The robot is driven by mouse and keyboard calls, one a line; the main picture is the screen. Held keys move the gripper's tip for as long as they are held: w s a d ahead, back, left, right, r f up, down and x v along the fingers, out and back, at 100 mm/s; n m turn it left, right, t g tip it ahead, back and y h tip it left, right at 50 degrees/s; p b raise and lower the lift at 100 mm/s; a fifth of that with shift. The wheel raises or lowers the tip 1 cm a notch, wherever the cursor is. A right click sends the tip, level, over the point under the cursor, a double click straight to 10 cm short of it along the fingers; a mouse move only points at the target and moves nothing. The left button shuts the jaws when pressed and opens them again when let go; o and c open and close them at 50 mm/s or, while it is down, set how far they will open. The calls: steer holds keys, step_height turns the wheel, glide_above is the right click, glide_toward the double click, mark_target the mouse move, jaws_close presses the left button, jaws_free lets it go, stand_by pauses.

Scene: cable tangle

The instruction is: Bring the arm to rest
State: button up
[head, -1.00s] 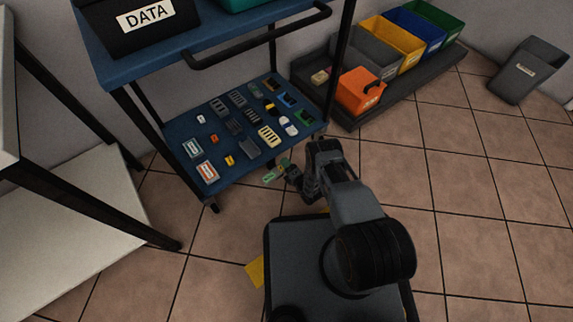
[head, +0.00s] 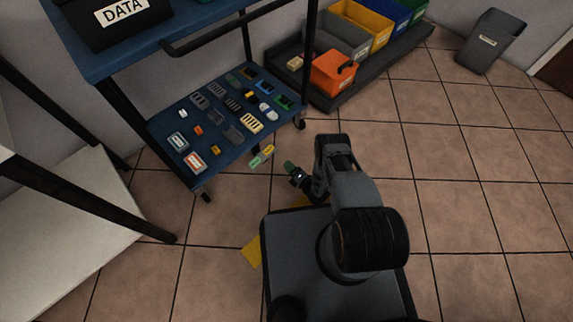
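My arm (head: 347,190) is bent and reaches forward over the front of my dark base. My gripper (head: 292,170) is small in the head view, at the arm's left side, low and just off the cart's front right corner. A small dark green piece (head: 289,167) shows at its tip; I cannot tell whether it is held or part of the gripper. The fingers are too small and dark to read.
A blue cart shelf (head: 165,127) with several small parts stands at left. Two small green and yellow pieces (head: 256,161) lie just off its edge. A tray (head: 385,70) holds coloured bins; a grey bin (head: 490,42) stands far right. Tiled floor at right is clear.

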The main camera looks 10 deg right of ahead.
steer(key=shift+s+d, duration=0.25)
steer(key=shift+d, duration=0.1)
stand_by(0.3)
